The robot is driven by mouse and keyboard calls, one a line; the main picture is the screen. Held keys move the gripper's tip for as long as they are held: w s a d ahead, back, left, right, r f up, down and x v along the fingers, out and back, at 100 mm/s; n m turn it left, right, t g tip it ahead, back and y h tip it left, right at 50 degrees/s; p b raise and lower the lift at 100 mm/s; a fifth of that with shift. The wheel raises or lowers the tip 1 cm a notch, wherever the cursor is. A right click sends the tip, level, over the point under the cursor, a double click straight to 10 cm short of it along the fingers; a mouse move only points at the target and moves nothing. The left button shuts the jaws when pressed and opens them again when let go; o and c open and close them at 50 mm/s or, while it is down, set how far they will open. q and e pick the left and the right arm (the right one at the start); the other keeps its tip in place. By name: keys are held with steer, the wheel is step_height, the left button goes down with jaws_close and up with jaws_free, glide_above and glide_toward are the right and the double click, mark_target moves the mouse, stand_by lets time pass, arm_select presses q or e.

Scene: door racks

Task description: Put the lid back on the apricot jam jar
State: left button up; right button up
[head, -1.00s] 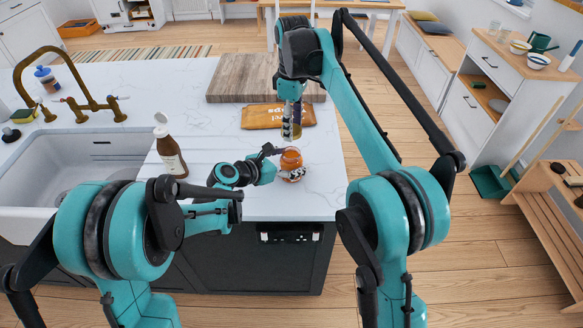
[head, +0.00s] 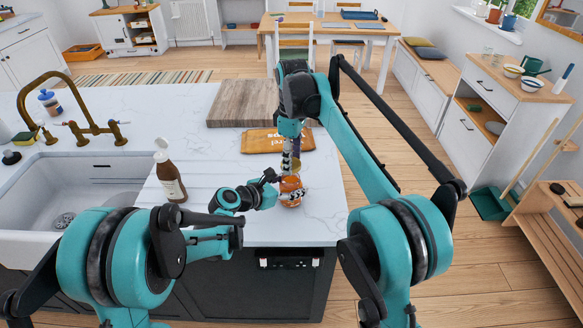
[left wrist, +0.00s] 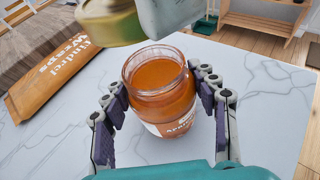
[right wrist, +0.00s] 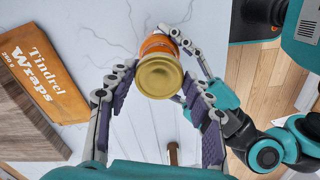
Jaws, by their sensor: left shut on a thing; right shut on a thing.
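The apricot jam jar (left wrist: 163,88) is open, upright on the counter, with orange jam inside and part of its label showing. My left gripper (left wrist: 165,98) is shut around the jar's body, one finger on each side; it also shows in the head view (head: 275,190). The gold lid (right wrist: 159,76) is held in my right gripper (right wrist: 157,88), between its fingertips. In the left wrist view the lid (left wrist: 108,24) is above the jar and off toward the upper left, apart from the rim. In the head view the right gripper (head: 291,155) is just above the jar (head: 291,190).
An orange Tindrel Wraps packet (head: 262,141) lies behind the jar, near a wooden board (head: 240,103). A brown bottle (head: 171,178) stands to the left, near the sink (head: 90,180). The counter right of the jar is clear.

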mark_target(291, 189)
steer(key=shift+f, duration=0.95)
steer(key=shift+f, duration=0.1)
steer(key=shift+f, duration=0.8)
steer(key=shift+f, duration=0.55)
steer(key=n, duration=2.9)
steer(key=shift+w+a+f+n, duration=0.1)
steer(key=shift+w+a+n, duration=0.2)
